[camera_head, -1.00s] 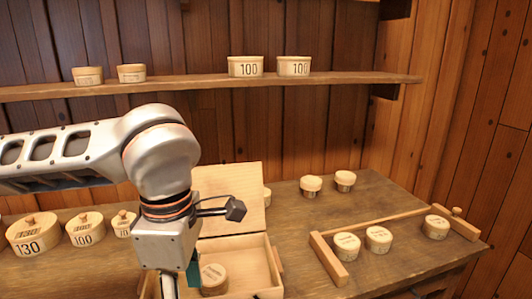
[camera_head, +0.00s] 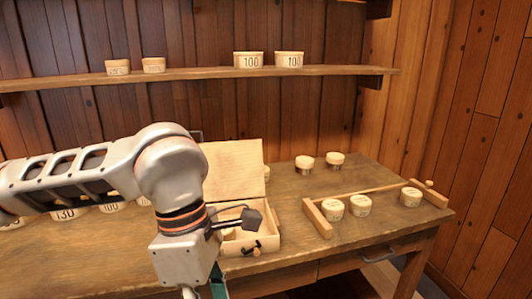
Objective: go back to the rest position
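My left arm comes in from the left, and its gripper (camera_head: 204,291) hangs at the bottom edge, in front of the workbench. Its fingertips are cut off by the frame, so I cannot tell whether it is open or holds anything. My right gripper is not in view. A wooden box (camera_head: 262,246) stands on the bench with its lid (camera_head: 236,170) raised at the back. The gripper's wrist and a small dark part on it cover some of the box's opening, so its contents are mostly hidden.
Several lidded round boxes (camera_head: 64,213) stand on the bench (camera_head: 290,240) behind my arm. More stand at the back (camera_head: 304,163) and by a wooden rail frame (camera_head: 317,219) on the right. A wall shelf (camera_head: 200,74) holds several more. The bench's front right is clear.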

